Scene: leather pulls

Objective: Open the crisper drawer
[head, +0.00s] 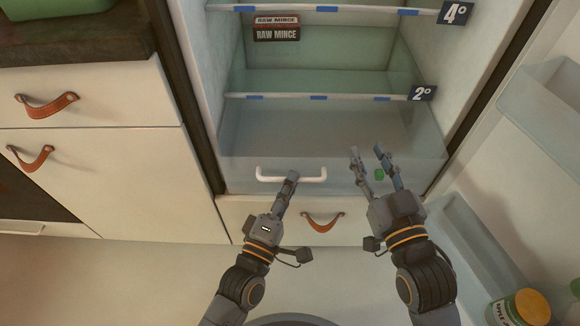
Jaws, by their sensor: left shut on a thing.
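The crisper drawer (240,171) is the clear, pale bin at the bottom of the open fridge, below the lowest shelf. A white bar handle (315,178) runs across its front. My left gripper (291,178) is shut on the handle, near its middle; the fingers hide that part of the bar. My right gripper (367,150) is open and empty, in front of the right part of the drawer front. A small green thing (379,174) shows between its fingers; I cannot tell what it is. How far the drawer stands out is hard to tell.
A panel with a leather pull (322,222) lies below the drawer. White cabinets with leather pulls (47,105) stand left. The open fridge door (545,110) is at right, with a yellow-lidded jar (532,307) in its bin. Raw mince packs (277,33) sit above.

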